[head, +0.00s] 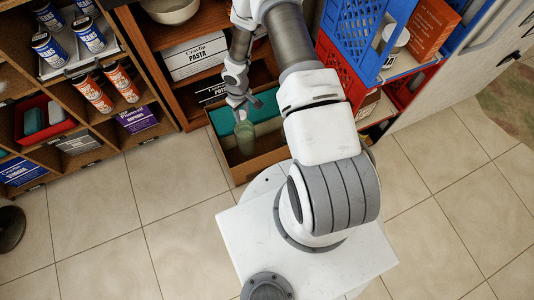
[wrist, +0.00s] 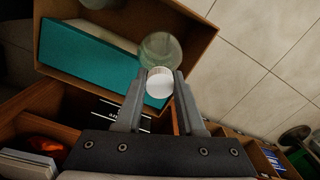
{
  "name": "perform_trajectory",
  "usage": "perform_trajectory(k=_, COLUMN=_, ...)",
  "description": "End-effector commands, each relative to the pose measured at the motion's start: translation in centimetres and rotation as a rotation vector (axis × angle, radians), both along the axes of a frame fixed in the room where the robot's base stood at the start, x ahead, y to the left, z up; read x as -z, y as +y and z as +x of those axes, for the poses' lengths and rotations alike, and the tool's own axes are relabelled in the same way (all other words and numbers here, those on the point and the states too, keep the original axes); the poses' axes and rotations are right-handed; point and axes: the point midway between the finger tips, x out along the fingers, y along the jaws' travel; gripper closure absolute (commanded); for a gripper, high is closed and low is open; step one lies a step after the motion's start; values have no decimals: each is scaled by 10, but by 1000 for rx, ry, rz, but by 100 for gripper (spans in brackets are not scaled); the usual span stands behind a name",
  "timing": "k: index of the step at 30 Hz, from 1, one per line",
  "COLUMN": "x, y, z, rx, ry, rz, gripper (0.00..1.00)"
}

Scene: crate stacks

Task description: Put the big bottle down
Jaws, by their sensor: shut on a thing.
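The big bottle is translucent green with a white cap. It shows in the head view (head: 245,138) and in the wrist view (wrist: 160,48), where its white cap (wrist: 159,83) sits between the fingers. My gripper (wrist: 160,92) is shut on the bottle at its cap end; it also shows in the head view (head: 240,103). The bottle hangs below the gripper, roughly upright, over an open wooden drawer (head: 241,172). I cannot tell whether its base touches the drawer floor. My arm hides part of the drawer's right side.
A long teal item (wrist: 88,62) lies along one side of the drawer. A wooden shelf (head: 160,60) with cans and boxes stands at the left. Blue (head: 372,35) and red (head: 340,75) crates are stacked at the right. The tiled floor (head: 110,215) in front is mostly clear.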

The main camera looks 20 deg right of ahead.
Motion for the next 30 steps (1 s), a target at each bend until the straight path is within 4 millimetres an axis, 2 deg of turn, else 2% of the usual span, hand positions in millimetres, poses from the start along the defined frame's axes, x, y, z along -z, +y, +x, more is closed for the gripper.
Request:
perform_trajectory(k=1, x=11, y=2, z=0, rx=-5, ry=-3, rz=-1, gripper=100)
perform_trajectory(k=7, x=35, y=4, z=-3, rx=-11, ry=-4, rz=-1, gripper=100)
perform_trajectory(k=15, x=78, y=4, z=-4, rx=-10, ry=-3, rz=-1, gripper=100)
perform_trajectory(k=23, x=92, y=4, z=-3, rx=-9, ry=-4, rz=-2, gripper=100)
perform_trajectory(k=30, x=121, y=4, z=-4, rx=-9, ry=-4, rz=-1, gripper=100)
